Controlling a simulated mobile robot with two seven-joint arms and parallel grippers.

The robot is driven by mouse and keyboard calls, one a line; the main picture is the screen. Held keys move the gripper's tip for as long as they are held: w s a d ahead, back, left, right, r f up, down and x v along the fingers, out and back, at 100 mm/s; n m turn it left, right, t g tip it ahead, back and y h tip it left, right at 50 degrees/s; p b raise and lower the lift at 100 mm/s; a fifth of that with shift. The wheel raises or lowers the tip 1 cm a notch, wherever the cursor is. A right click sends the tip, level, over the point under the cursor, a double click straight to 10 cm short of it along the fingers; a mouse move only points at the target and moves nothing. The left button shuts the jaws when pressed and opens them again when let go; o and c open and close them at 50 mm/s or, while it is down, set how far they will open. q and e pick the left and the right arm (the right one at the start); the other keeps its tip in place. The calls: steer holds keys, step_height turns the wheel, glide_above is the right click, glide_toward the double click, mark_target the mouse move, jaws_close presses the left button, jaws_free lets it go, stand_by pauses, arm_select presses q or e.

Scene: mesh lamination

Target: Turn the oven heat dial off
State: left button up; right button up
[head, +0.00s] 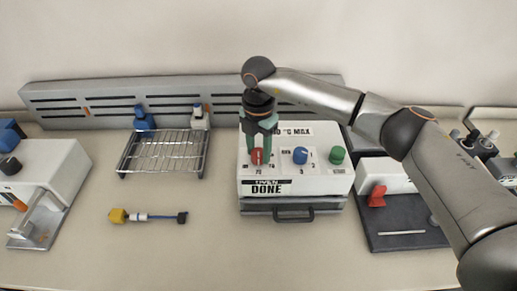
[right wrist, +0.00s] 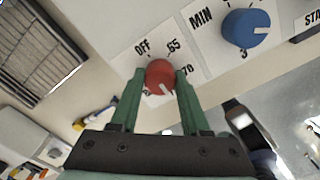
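The oven is a white box (head: 331,185) with three dials on its top panel. The red heat dial (head: 257,157) is at the panel's left; OFF, 65 and 70 are printed around it. In the right wrist view, the red dial (right wrist: 160,74) has its white mark toward the lower right, away from OFF. My right gripper (head: 259,156) points down, its green fingers on either side of the red dial. In the wrist view its fingertips (right wrist: 160,78) appear close against the dial's sides; I cannot tell whether they press on it. My left gripper is out of view.
A blue dial (head: 300,155) and a green dial (head: 337,155) sit to the right on the panel. A wire rack (head: 163,152) stands left of the oven. A tool with a yellow end (head: 118,215) lies in front. A dark-based device (head: 405,226) is at right. Front table is mostly clear.

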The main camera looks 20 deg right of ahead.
jaws_close()
